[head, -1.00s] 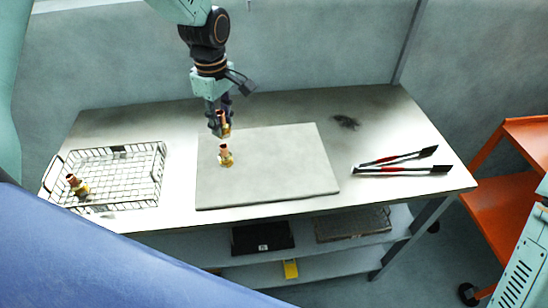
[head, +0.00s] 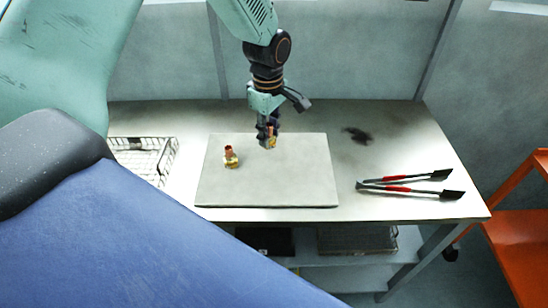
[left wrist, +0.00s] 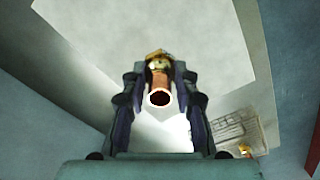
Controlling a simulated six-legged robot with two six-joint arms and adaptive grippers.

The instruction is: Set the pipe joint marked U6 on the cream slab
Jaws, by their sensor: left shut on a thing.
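The cream slab (head: 300,180) lies flat on the table. One brass and copper pipe joint (head: 231,157) stands upright on its left part. My left gripper (head: 268,144) is over the slab's back middle, to the right of that joint, shut on another pipe joint (head: 272,141). In the left wrist view the held joint (left wrist: 160,88) sits between the fingers (left wrist: 160,95), its open copper end toward the camera. I cannot tell whether it touches the slab. No U6 mark is legible. My right gripper is not in view.
A wire basket (head: 160,160) at the left is partly hidden by my body; the left wrist view shows a pipe joint (left wrist: 245,150) there. Red-handled tongs (head: 405,186) lie right of the slab. A dark smudge (head: 357,134) is behind them. An orange cart (head: 525,235) stands at right.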

